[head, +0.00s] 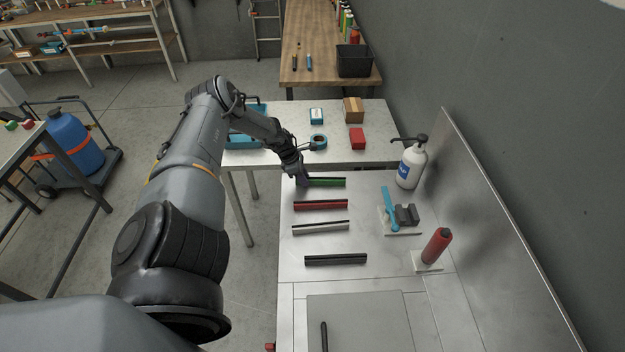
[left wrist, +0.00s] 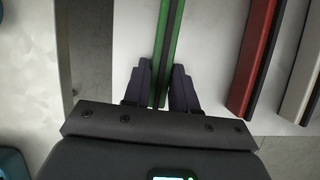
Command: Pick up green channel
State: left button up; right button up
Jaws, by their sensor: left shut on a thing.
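The green channel (head: 327,182) lies at the far end of the metal bench, a thin bar with a dark groove along it. My left gripper (head: 303,181) is at its left end. In the left wrist view, my left gripper's two dark fingers (left wrist: 166,88) are on either side of the green channel (left wrist: 172,40) and shut on it. I cannot tell whether the channel is clear of the bench. My right gripper is not in view.
A red channel (head: 320,204), a light grey channel (head: 320,227) and a black channel (head: 336,259) lie nearer on the bench. A pump bottle (head: 411,165), a small vise (head: 405,214) and a red bottle (head: 437,246) stand at the right.

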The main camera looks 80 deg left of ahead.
pick_arm(q)
jog(key=shift+r, duration=0.1)
jog(key=shift+r+p, duration=0.45)
jog(key=shift+p, duration=0.1)
jog(key=r+p, duration=0.2)
jog(key=r, duration=0.1)
jog(key=r+p, duration=0.1)
jog(key=p, duration=0.1)
jog(key=shift+w+d+r, duration=0.15)
jog(key=shift+w+d, duration=0.2)
jog(key=w+d+r+p, duration=0.1)
jog(key=w+d+r, duration=0.1)
jog(key=w+d+r+p, duration=0.1)
jog(key=w+d+r, duration=0.1)
jog(key=d, duration=0.1)
jog(key=w+d+r+p, duration=0.1)
jog(key=w+d+r, duration=0.1)
jog(key=d, duration=0.1)
jog(key=shift+w, duration=0.3)
grip_shut()
notch_tip(320, 180, up, 7)
jog(key=p, duration=0.6)
jog(key=shift+f, duration=0.2)
